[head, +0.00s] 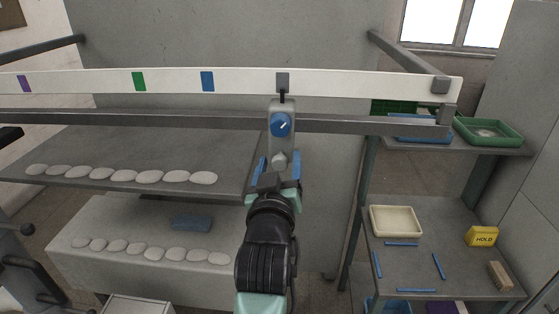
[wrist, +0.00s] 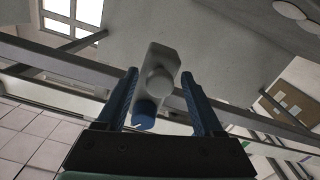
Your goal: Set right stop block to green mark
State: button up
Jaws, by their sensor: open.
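The grey stop block (head: 273,110) sits on the dark rail, with a blue knob (head: 280,125) on its face and a pale rounded knob (head: 279,160) below. Its pointer is at the grey mark (head: 283,78) on the white scale strip. The green mark (head: 139,81) is well to the left, beyond the blue mark (head: 207,81). My gripper (head: 280,158) is open, its blue fingers either side of the pale knob. In the wrist view the block (wrist: 165,54) and pale knob (wrist: 158,80) show between the fingers; contact cannot be told.
The dark rail (head: 180,119) runs left and right below the white strip (head: 340,84). A grey shelf (head: 110,160) with a row of pale oval pieces lies below left. A side rack at right holds a cream tray (head: 396,221), a green tray (head: 488,131) and a yellow HOLD block (head: 482,236).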

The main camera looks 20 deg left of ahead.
grip_shut()
dwell(0.3)
dwell(1.1)
